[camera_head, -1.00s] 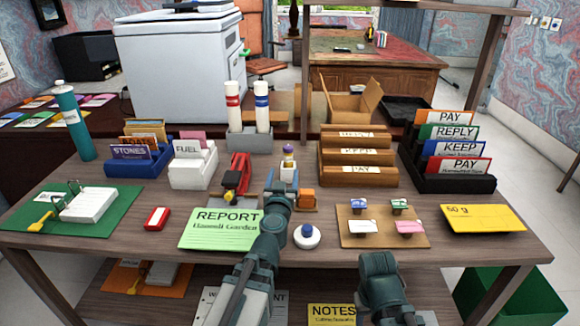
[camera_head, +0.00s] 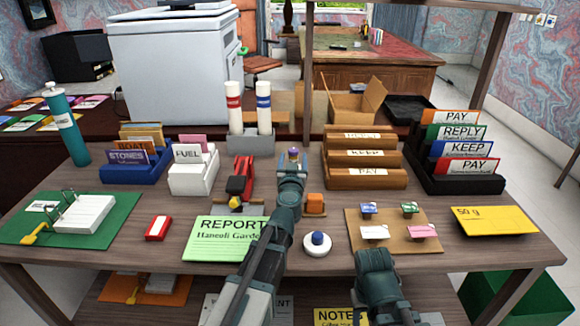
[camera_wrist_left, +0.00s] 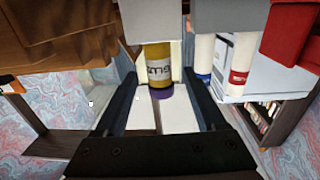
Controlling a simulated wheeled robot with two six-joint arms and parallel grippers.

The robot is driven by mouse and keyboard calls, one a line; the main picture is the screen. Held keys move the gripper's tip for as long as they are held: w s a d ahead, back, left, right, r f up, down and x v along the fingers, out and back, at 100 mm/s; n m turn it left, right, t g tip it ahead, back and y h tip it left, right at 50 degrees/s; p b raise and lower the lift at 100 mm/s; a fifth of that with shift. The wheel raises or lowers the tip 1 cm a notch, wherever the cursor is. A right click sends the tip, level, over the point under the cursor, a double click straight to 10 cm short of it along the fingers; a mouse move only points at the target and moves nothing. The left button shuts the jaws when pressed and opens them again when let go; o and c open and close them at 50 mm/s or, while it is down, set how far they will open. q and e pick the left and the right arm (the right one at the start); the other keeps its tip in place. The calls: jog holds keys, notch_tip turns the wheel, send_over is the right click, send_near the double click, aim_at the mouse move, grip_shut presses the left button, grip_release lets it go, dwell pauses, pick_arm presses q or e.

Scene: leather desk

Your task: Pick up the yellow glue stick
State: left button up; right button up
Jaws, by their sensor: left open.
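The yellow glue stick (camera_wrist_left: 158,62) with a purple cap shows in the left wrist view, upside down in that picture, its label partly readable. In the head view only its purple cap (camera_head: 294,152) shows; my left gripper hides the rest. My left gripper (camera_head: 292,158) is open, at the glue stick's place behind the green report card. In the left wrist view my left gripper's two fingers (camera_wrist_left: 160,86) lie on either side of the cap end. I cannot tell whether they touch it. The right arm shows at the bottom, its fingers not visible.
A red stapler-like thing (camera_head: 240,180) stands left of my left gripper and an orange block (camera_head: 315,203) right of it. A wooden tiered holder (camera_head: 365,180) stands further right. A white round-based thing with a blue knob (camera_head: 317,243) sits in front.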

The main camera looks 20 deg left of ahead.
pick_arm(q)
jog(key=shift+x, duration=1)
jog(key=shift+s, duration=0.15)
pick_arm(e)
jog(key=shift+w+a, duration=0.15)
jog(key=shift+a, duration=0.25)
pick_arm(q)
grip_shut()
jog(key=shift+r, duration=0.1)
pick_arm(e)
jog(key=shift+r, duration=0.15)
pick_arm(q)
notch_tip(320, 180, up, 10)
jog(key=p, duration=1)
pick_arm(e)
notch_tip(320, 180, up, 10)
